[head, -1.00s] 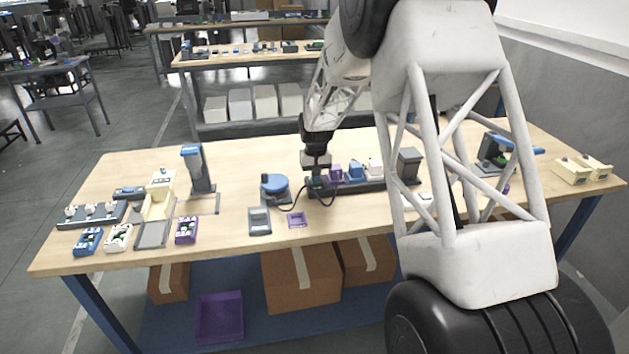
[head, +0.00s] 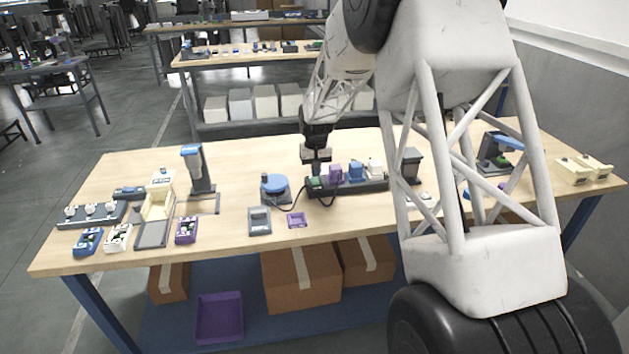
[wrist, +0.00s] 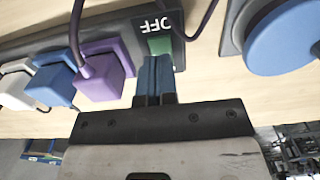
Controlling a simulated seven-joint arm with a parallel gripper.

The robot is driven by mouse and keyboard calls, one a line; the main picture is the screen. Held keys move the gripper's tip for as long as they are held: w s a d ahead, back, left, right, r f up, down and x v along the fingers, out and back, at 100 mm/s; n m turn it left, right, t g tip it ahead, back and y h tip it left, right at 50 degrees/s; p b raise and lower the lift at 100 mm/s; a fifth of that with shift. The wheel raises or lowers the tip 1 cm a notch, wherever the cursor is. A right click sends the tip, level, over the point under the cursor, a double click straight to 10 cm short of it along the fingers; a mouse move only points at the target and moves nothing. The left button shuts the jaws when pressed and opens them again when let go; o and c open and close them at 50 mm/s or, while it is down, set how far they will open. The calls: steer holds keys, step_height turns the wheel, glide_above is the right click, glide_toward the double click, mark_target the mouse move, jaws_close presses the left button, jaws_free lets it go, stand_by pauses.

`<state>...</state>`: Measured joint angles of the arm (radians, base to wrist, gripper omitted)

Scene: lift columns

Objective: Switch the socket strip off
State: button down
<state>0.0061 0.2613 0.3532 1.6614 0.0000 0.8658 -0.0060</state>
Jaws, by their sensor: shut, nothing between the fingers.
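The dark grey socket strip (head: 367,187) lies on the wooden table in the head view. It carries a purple plug (head: 336,172), a blue plug (head: 355,172) and a white plug (head: 375,168). In the wrist view the green switch (wrist: 160,43) sits at the strip's end, beside white "OFF" lettering. The switch's tilt is hard to read. My gripper (wrist: 157,58) is shut and empty, with its blue fingers together at the near edge of the switch in that view. In the head view my gripper (head: 316,171) is just above the strip's left end. Contact cannot be told.
A round blue-topped device (head: 275,184) stands left of the strip, and a dark cable runs between them. A grey post-like block (head: 411,163) stands at the strip's right end. A small purple tray (head: 297,220) lies in front. My arm hides part of the table's right side.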

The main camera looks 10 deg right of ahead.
mark_target(316, 184)
steer(key=shift+r, duration=2.15)
steer(key=s+r+t, duration=0.1)
steer(key=s+r, duration=0.7)
steer(key=s, duration=0.5)
steer(key=s+r, duration=0.7)
steer(key=s, duration=0.6)
steer(key=s+t, duration=0.1)
steer(key=s, duration=2.6)
steer(key=shift+s+f+t, duration=0.2)
steer(key=shift+f+t, duration=0.1)
steer(key=shift+f, duration=0.1)
